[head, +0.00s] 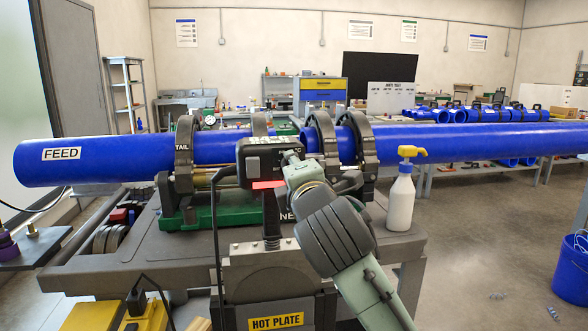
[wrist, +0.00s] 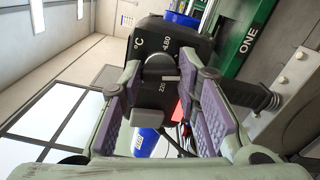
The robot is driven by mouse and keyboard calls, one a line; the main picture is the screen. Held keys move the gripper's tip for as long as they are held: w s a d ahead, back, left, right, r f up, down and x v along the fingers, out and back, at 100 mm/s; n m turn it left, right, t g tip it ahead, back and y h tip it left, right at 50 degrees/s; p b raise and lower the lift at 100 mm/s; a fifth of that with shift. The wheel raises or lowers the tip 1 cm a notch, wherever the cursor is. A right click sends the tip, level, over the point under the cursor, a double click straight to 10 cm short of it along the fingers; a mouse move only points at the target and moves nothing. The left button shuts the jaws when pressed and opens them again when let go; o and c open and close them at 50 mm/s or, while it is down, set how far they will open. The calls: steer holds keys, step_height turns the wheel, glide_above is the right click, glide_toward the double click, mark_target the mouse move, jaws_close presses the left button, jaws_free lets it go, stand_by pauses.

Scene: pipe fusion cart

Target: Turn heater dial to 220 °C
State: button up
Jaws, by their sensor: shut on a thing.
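The dark heater control box (head: 262,160) sits on top of the hot plate's handle, with a red lit strip (head: 268,184) on its lower front. In the wrist view the box (wrist: 150,36) shows "°C" and the marks 220 and what looks like 180 beside a grey round dial (wrist: 160,66). My gripper (wrist: 163,78) has its purple-padded fingers on either side of the dial, shut on it. In the head view my gripper (head: 292,158) reaches the box's right side and hides the dial. Which mark the dial points to cannot be told.
The hot plate (head: 275,321) stands below the box at the cart's front. A blue pipe (head: 110,158) runs through dark clamps (head: 184,155) just behind. A white pump bottle (head: 401,200) stands on the cart (head: 110,262) at right.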

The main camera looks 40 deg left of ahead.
steer(key=shift+s+f+m+p, duration=0.1)
steer(key=shift+m+p, duration=0.85)
steer(key=shift+m, duration=3.2)
steer(key=shift+f+m+p, duration=0.1)
steer(key=shift+m+p, duration=0.85)
steer(key=shift+m, duration=3.2)
steer(key=o, duration=1.2)
steer(key=shift+c, duration=0.2)
steer(key=v, duration=0.7)
steer(key=shift+s+d, duration=0.15)
steer(key=shift+s, duration=0.05)
